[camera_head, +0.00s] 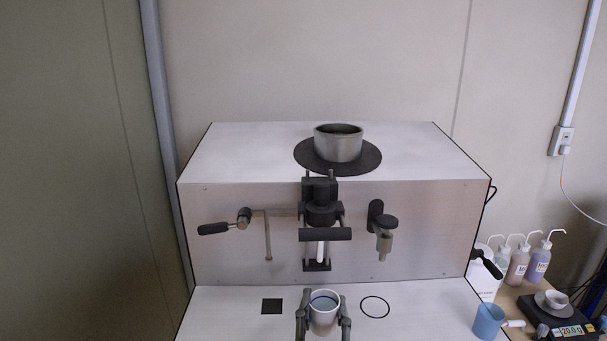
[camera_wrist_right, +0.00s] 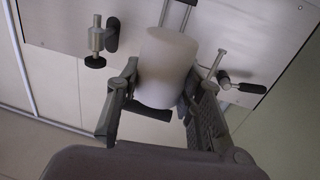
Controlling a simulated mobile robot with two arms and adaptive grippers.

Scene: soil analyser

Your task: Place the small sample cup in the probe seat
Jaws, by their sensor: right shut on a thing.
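The small sample cup (camera_head: 323,313) is white and upright, with a blue-grey inside, low in the middle of the head view. My right gripper (camera_head: 324,322) is shut on it, one finger on each side. In the wrist view the cup (camera_wrist_right: 163,70) sits between both fingers of the gripper (camera_wrist_right: 160,95). I take the probe seat (camera_head: 317,267) to be the small black ledge on the analyser's front, below the white probe (camera_head: 320,250). The cup is in front of and below it in the picture, apart from it. My left gripper is not in view.
The analyser (camera_head: 230,255) has a black-handled lever (camera_head: 213,228) on the left and a nozzle (camera_head: 384,245) on the right. A metal bowl (camera_head: 338,146) stands on top. The deck has a black square (camera_head: 272,306) and a circle outline. A blue jug (camera_head: 488,321), bottles and a scale (camera_head: 565,322) stand right.

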